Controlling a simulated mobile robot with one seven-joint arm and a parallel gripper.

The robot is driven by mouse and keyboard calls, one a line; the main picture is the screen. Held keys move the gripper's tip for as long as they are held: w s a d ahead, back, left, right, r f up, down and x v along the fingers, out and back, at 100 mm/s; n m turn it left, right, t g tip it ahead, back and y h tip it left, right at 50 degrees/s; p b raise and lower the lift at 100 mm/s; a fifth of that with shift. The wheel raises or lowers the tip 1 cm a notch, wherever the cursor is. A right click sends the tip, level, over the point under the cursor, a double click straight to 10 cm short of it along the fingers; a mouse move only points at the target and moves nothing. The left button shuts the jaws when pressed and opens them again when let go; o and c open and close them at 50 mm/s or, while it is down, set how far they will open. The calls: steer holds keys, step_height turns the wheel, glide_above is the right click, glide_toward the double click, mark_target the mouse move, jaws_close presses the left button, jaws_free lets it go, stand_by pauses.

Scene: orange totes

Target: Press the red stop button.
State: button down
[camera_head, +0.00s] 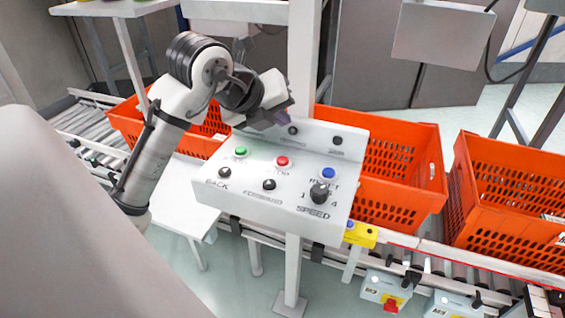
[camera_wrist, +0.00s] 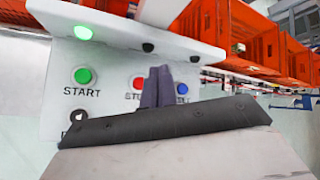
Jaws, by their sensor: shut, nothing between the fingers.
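The red stop button (camera_head: 283,161) sits in the middle of the top row on a white control panel (camera_head: 262,172), between a green button (camera_head: 241,151) and a blue button (camera_head: 329,173). My gripper (camera_head: 270,119) is shut and empty, above the panel's back edge and behind the red button in the head view. In the wrist view its dark purple fingers (camera_wrist: 158,78) lie together between the red and blue buttons (camera_wrist: 182,88). I cannot see any contact with the panel.
The panel also has black buttons (camera_head: 269,184) and a black speed knob (camera_head: 319,193). A green lamp (camera_wrist: 82,33) glows above the green START button (camera_wrist: 82,76). Orange totes (camera_head: 400,165) stand on the conveyor behind the panel. A yellow box (camera_head: 361,235) sits below at right.

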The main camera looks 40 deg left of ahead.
mark_target(279, 163)
step_height(279, 163, down, 7)
steer(key=b, duration=0.4)
steer(key=shift+r, duration=0.1)
steer(key=shift+b, duration=0.3)
stand_by(1.5)
steer(key=shift+f, duration=0.4)
steer(key=shift+f+b, duration=0.45)
steer(key=shift+b, duration=0.25)
stand_by(0.5)
steer(key=shift+r+p, duration=0.6)
steer(key=shift+r, duration=0.3)
steer(key=shift+r+p, duration=1.8)
steer(key=shift+r, duration=0.7)
